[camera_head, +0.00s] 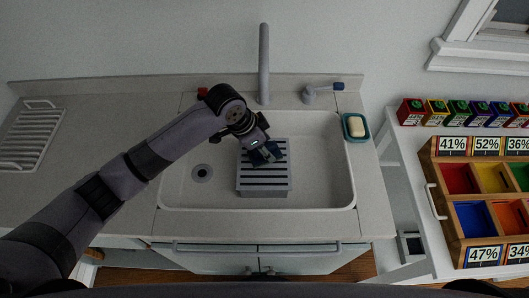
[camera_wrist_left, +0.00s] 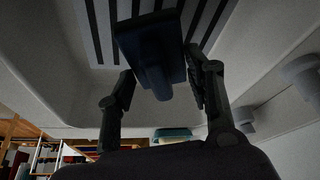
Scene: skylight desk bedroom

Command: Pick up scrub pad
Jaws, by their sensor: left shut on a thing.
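The scrub pad (camera_wrist_left: 152,50) is a dark blue block with a rounded grip, seen between the two fingers of my left gripper (camera_wrist_left: 160,75) in the wrist view. In the head view the left gripper (camera_head: 264,153) reaches down over the grey slotted rack (camera_head: 263,188) in the sink, shut on the scrub pad (camera_head: 273,151). The pad is at the rack's far end, partly hidden by the gripper. I cannot tell whether it touches the rack. My right gripper is not in view.
The white sink (camera_head: 325,175) surrounds the rack, with a tall faucet (camera_head: 264,65) behind. A teal soap dish (camera_head: 347,134) with yellow soap sits at the right rim. Coloured boxes and a wooden organizer (camera_head: 440,208) stand right.

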